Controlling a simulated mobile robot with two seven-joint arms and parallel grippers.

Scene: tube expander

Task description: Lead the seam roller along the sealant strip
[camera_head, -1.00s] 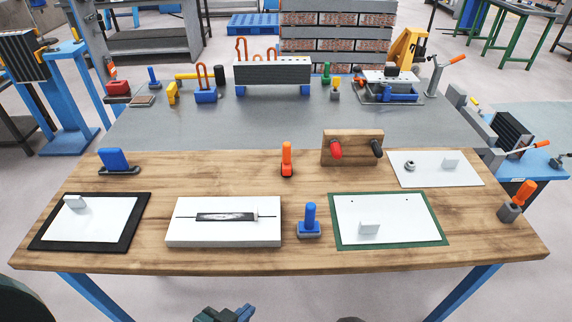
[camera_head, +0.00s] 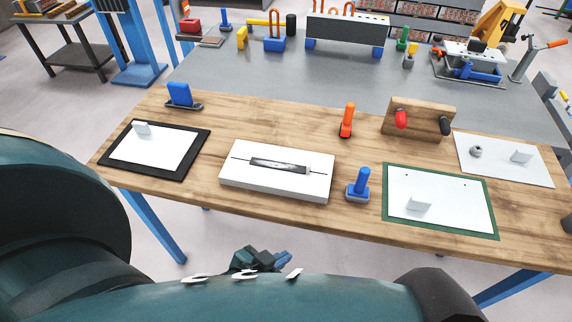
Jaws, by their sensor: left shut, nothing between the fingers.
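A white block (camera_head: 240,186) lies on the wooden table, with a dark sealant strip (camera_head: 278,166) and a thin line along its top. An upright orange-handled tool (camera_head: 347,117) with a dark foot stands behind and right of the block; it may be the seam roller, but its foot is too small to tell. A blue-handled tool (camera_head: 360,183) with a wide grey-blue foot stands right of the block. My left gripper (camera_head: 270,258) is below the table's front edge in the picture, shut and empty, apart from both tools and partly hidden by my arm. My right gripper is not in view.
A black-framed white sheet (camera_head: 190,168) lies left, a green-framed one (camera_head: 490,225) right. A blue float-like tool (camera_head: 180,95) stands at the back left. A wooden stand (camera_head: 425,120) with red and black handles stands behind. Bare wood lies between these things.

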